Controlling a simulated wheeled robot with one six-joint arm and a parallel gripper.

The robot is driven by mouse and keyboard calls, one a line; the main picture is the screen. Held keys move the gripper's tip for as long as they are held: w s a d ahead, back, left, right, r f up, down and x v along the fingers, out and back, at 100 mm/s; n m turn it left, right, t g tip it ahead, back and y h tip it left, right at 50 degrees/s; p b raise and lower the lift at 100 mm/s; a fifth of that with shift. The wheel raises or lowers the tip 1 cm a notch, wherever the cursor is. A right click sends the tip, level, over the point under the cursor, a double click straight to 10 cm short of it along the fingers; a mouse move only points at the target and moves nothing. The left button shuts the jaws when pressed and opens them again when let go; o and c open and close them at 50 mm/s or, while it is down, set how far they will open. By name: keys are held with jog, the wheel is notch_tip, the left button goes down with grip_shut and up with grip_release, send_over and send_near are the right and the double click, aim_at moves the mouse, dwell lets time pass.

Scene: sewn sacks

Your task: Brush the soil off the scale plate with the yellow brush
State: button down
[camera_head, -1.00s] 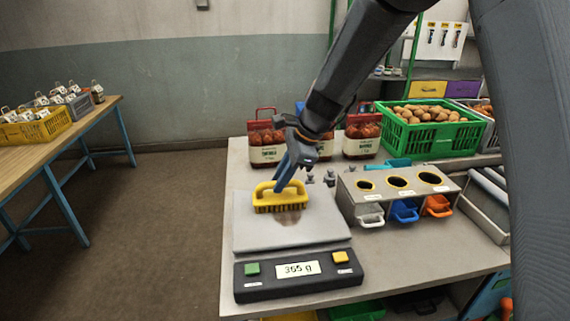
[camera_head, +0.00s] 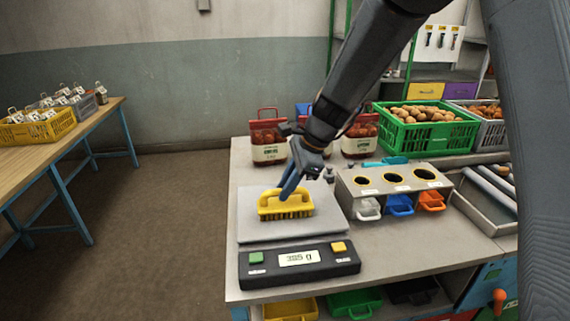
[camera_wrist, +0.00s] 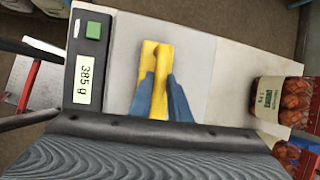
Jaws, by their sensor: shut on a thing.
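My gripper (camera_head: 289,190), with blue fingers, is shut on the brush's handle from above. In the wrist view the brush (camera_wrist: 149,50) shows between the fingers (camera_wrist: 161,90), over the plate (camera_wrist: 196,62). I cannot make out any soil now; the brush may cover it. The scale's display (camera_head: 299,258) reads about 385 g.
Behind the plate stand bags of produce (camera_head: 269,141) and a green crate of potatoes (camera_head: 427,130). To the right is a holder with three round holes (camera_head: 395,181) above white, blue and orange scoops. The plate's left side is clear.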

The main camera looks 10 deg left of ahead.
jog(key=shift+s+d+r+p, duration=0.1)
jog(key=shift+s+r+p, duration=0.15)
jog(key=shift+s+p, duration=0.1)
jog(key=shift+w+r+p, duration=0.15)
jog(key=shift+r+p, duration=0.2)
jog(key=shift+r, duration=0.6)
notch_tip(320, 180, up, 4)
jog(key=p, duration=0.3)
jog(key=shift+f, duration=0.25)
jog(key=shift+r+p, duration=0.75)
jog(key=shift+r, duration=0.3)
